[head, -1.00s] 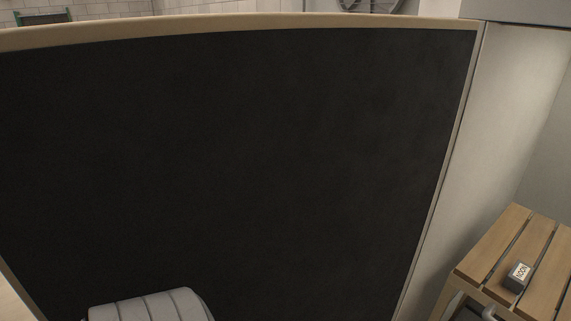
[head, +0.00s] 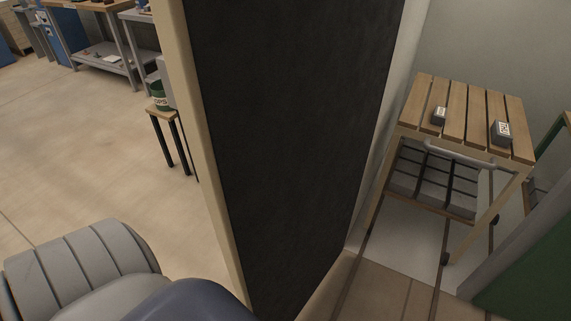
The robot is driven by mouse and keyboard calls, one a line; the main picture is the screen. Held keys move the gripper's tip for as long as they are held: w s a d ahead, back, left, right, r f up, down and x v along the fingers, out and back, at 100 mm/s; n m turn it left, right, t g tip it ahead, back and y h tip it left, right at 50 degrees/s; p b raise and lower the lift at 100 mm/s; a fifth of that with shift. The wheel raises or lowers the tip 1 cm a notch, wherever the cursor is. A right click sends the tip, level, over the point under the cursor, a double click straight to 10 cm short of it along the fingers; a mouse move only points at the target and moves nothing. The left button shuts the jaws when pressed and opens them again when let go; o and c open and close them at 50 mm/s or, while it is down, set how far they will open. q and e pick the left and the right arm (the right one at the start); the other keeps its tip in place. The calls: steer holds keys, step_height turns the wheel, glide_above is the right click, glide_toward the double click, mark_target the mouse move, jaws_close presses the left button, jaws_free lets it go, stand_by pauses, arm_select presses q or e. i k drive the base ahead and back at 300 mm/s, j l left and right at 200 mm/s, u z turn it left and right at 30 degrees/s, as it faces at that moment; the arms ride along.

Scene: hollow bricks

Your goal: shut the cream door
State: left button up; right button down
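A tall panel with a dark face (head: 290,130) and a cream edge (head: 205,150) stands upright through the middle of the head view; it looks like the cream door. I see its dark face at a slant, and its top is cut off by the frame. No handle shows on the part in view. Neither of my grippers is in view. A grey ribbed part and a dark blue part at the bottom left look like my own arm, near the panel's lower left edge; I cannot tell if they touch it.
A slatted wooden cart (head: 466,115) with small labelled blocks on top and a divided lower shelf stands right of the panel. A small stool (head: 162,114) holds a green can (head: 160,96) at left. Workbenches (head: 95,55) stand far left. Open floor (head: 75,140) lies left.

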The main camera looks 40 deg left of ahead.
mark_target(278, 102)
steer(key=k+j+z, duration=0.1)
steer(key=j, duration=0.3)
steer(key=k+j+z, duration=0.1)
steer(key=j, duration=0.35)
steer(key=k+j+z, duration=0.15)
steer(key=j, duration=0.25)
steer(key=j+z, duration=0.1)
steer(key=j, duration=0.3)
steer(key=k+j+z, duration=0.1)
steer(key=j, duration=0.3)
steer(key=k, duration=0.1)
